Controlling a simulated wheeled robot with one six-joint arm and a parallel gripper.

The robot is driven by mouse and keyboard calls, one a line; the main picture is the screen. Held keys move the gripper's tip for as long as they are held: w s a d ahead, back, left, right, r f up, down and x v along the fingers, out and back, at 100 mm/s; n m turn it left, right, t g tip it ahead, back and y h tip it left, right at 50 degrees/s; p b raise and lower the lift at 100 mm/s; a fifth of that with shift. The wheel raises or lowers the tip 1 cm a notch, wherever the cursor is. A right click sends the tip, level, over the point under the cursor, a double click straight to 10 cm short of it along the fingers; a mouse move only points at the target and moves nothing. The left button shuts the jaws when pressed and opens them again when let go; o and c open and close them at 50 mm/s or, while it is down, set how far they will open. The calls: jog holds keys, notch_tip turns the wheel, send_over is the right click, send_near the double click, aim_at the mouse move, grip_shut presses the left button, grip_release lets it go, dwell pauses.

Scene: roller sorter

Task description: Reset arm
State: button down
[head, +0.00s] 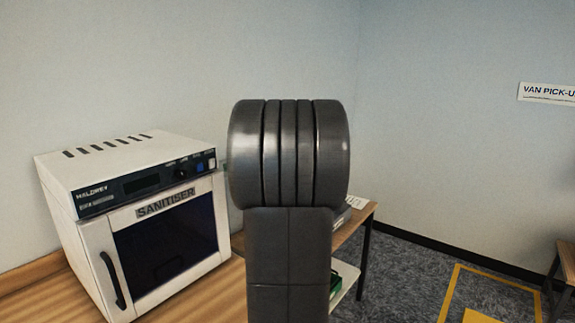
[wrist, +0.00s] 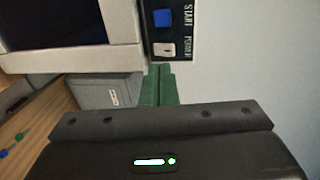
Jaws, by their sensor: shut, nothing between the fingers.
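My gripper (wrist: 159,72) shows in the wrist view as two green fingers pressed together, with nothing held between them. It is beside the sanitiser's control panel (wrist: 174,30), near the blue START button (wrist: 163,18) and the white POWER button (wrist: 164,49); whether it touches the panel is unclear. In the head view my dark arm stands upright in the middle and hides most of the gripper. The white sanitiser (head: 90,170) stands at the left with its dark-windowed door shut.
The sanitiser stands on a wooden counter (head: 30,285). Behind my arm is a table with a lower shelf (head: 347,278). A grey box (wrist: 108,92) shows below the sanitiser in the wrist view.

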jog(key=b+v, duration=0.2)
jog(key=v, duration=0.4)
jog(key=shift+s+d, duration=0.15)
jog(key=shift+r, duration=0.1)
jog(key=f+b+x, duration=0.1)
jog(key=b+x, duration=0.1)
jog(key=x, duration=0.4)
jog(key=shift+w+a, duration=0.2)
jog(key=shift+w, duration=0.05)
jog(key=b, duration=0.1)
jog(key=y+b, duration=0.1)
jog(key=b, duration=0.1)
jog(key=shift+w+a+f+t, duration=0.15)
jog(key=shift+f+t, duration=0.2)
jog(key=shift+t, duration=0.05)
